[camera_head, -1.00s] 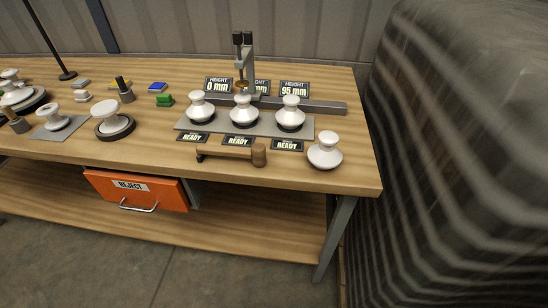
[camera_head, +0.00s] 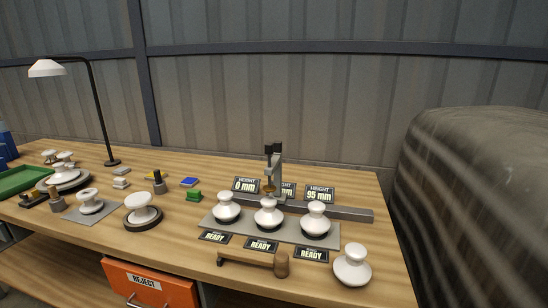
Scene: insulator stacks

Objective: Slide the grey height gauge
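The grey height gauge (camera_head: 276,176) stands upright on a grey rail (camera_head: 340,211) at the back of the workbench. It has a black top and a brass-coloured tip, and it is behind the middle of three white insulators on a grey plate (camera_head: 291,228). The left insulator (camera_head: 226,207), middle insulator (camera_head: 268,213) and right insulator (camera_head: 315,220) stand in a row. Height signs behind the rail read 0 mm (camera_head: 245,185) and 95 mm (camera_head: 319,194); a middle sign is partly hidden by the gauge. Neither of my grippers is in view.
A wooden mallet (camera_head: 254,261) lies in front of the READY signs (camera_head: 261,245). A loose insulator (camera_head: 351,265) stands at the bench's front right. An orange REJECT drawer (camera_head: 150,286) is below. More insulators, a lamp (camera_head: 96,110) and a green tray (camera_head: 17,180) are at left.

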